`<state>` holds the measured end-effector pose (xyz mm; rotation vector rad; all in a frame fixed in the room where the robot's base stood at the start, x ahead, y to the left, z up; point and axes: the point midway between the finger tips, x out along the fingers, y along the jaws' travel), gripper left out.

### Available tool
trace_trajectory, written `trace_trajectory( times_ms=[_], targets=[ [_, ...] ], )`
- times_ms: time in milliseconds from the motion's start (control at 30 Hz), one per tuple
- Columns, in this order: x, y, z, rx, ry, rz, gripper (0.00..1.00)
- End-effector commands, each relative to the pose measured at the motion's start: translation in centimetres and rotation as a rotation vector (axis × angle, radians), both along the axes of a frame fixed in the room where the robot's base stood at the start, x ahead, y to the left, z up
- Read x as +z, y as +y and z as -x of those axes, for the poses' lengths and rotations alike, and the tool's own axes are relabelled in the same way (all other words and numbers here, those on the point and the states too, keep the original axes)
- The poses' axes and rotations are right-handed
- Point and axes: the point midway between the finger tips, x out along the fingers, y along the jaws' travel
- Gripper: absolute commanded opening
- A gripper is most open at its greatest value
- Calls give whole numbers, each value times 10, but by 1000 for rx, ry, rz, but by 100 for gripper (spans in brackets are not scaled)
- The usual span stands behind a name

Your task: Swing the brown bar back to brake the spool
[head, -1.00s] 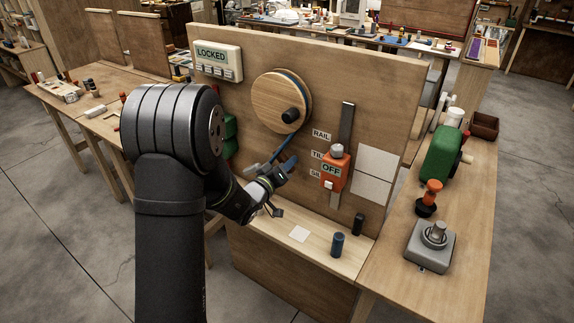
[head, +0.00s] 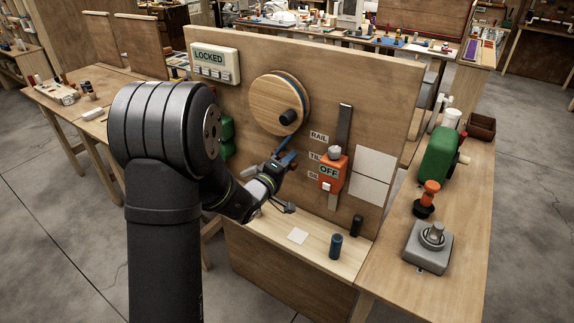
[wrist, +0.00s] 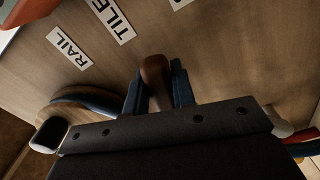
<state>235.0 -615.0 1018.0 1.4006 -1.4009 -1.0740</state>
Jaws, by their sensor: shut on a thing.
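The wooden spool (head: 272,92) with a dark hub is mounted on the upright board, and a blue band runs around its edge and down towards my gripper. The brown bar (wrist: 156,78) shows in the wrist view between the two dark blue fingers of my gripper (wrist: 158,92). My gripper is shut on it. In the head view my gripper (head: 284,161) is below the spool, close to the board, and I cannot make out the bar there. The spool's edge (wrist: 85,97) also shows in the wrist view, partly hidden by the gripper body.
An orange box marked OFF (head: 332,172) sits on a metal rail to the right of my gripper, beside the RAIL and TILE labels. A LOCKED display (head: 215,64) is at the upper left. Dark cylinders (head: 336,246) stand on the ledge below.

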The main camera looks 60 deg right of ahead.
Motion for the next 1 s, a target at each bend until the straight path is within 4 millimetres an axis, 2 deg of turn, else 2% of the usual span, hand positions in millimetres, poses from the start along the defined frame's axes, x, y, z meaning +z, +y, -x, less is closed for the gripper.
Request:
trace_trajectory(
  times_ms=[400,1000],
  targets=[
    [12,0,0,3,231,3,0],
    [14,0,0,3,280,4,0]
  ],
)
